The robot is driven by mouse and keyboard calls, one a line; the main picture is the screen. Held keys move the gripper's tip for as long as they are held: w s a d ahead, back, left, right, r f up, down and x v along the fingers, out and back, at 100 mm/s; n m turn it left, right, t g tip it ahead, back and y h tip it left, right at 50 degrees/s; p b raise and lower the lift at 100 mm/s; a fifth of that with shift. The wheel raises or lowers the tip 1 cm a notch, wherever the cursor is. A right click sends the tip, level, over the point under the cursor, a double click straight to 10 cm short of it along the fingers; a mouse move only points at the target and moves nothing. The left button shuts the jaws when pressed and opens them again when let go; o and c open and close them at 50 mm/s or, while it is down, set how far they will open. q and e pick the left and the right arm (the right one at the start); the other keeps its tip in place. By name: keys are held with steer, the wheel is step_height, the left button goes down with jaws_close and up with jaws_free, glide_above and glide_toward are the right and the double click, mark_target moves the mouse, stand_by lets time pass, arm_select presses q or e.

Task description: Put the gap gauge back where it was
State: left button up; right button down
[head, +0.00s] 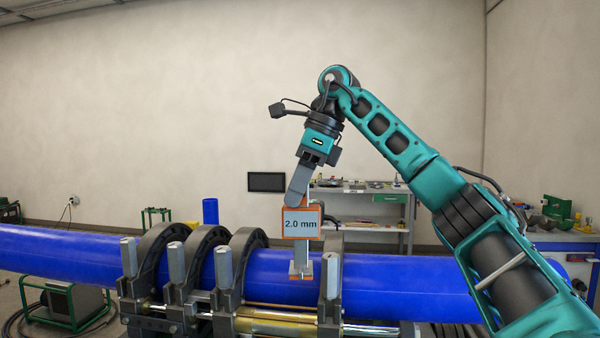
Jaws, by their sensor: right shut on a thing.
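The gap gauge (301,224) is an orange-edged block with a pale plate marked "2.0 mm" and a narrow stem ending in a small foot. My right gripper (299,196) is shut on its top and holds it upright. The foot appears in front of the blue pipe (271,275), between two clamps; I cannot tell if it touches the pipe. My left gripper is not in view.
Dark clamps with grey posts (223,268) hold the blue pipes on the cart. A grey workbench (375,210) with small items stands behind. A green-framed box (62,300) stands on the floor at left.

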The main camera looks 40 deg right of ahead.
mark_target(290, 216)
steer(key=f+n, duration=0.1)
steer(key=f, duration=0.1)
steer(key=a+f+n, duration=0.1)
steer(key=f, duration=0.1)
steer(key=a+f+g, duration=0.1)
steer(key=f, duration=0.1)
steer(key=shift+a+n+y, duration=0.1)
steer(key=shift+n+y, duration=0.2)
steer(key=shift+n, duration=0.1)
steer(key=s+a+f+n+g+h, duration=0.1)
steer(key=a+f+n, duration=0.5)
steer(key=f, duration=0.7)
steer(key=s+a+f+n+g+h, duration=0.1)
steer(key=s+a+f+n+g, duration=0.2)
steer(key=s+a+f+n, duration=0.3)
steer(key=s+a+f+n+g+h, duration=0.2)
steer(key=a+f+n, duration=0.5)
steer(key=f+n, duration=0.5)
step_height(290, 216, down, 9)
steer(key=shift+s+r+g, duration=0.2)
steer(key=shift+s+g, duration=0.2)
steer(key=shift+s, duration=0.25)
